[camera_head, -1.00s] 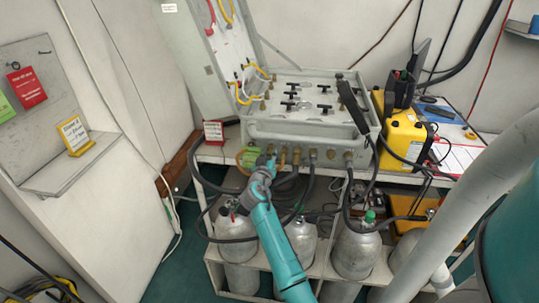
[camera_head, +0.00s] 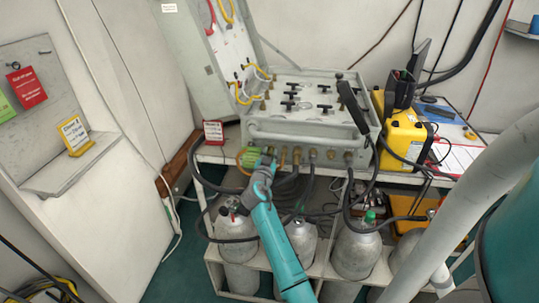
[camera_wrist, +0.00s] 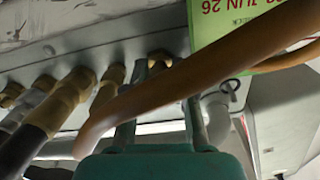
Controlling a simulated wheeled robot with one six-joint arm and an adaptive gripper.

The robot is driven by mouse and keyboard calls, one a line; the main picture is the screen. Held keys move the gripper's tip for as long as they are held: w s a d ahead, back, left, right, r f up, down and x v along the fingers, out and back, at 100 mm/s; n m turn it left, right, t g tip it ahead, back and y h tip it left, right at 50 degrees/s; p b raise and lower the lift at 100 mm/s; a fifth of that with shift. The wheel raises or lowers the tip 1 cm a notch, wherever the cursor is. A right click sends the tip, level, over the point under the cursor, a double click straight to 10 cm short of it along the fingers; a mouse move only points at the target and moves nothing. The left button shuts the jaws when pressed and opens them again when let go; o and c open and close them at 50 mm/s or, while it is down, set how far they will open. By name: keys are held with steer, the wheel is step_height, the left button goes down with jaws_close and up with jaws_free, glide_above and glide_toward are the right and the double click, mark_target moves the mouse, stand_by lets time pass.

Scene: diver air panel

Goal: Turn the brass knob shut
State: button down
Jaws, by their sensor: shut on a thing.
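My gripper (camera_head: 269,154) is at the left part of the front of the grey air panel (camera_head: 308,127), beside the green tag. In the wrist view its two fingers (camera_wrist: 166,72) reach up to the panel's underside, either side of a small brass knob (camera_wrist: 159,57), and are shut on it. An orange-brown hose (camera_wrist: 175,90) crosses in front of the fingers and hides part of them and of the grip. In the head view the knob is hidden by the gripper and tag.
The green tag (camera_wrist: 235,18) hangs close to the right finger. Several brass fittings with dark hoses (camera_wrist: 45,110) sit to the left. Grey cylinders (camera_head: 355,250) stand below the shelf. A yellow case (camera_head: 402,137) is right of the panel.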

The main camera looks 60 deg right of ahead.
steer(key=c, duration=0.9)
jaws_free()
steer(key=shift+c, duration=0.2)
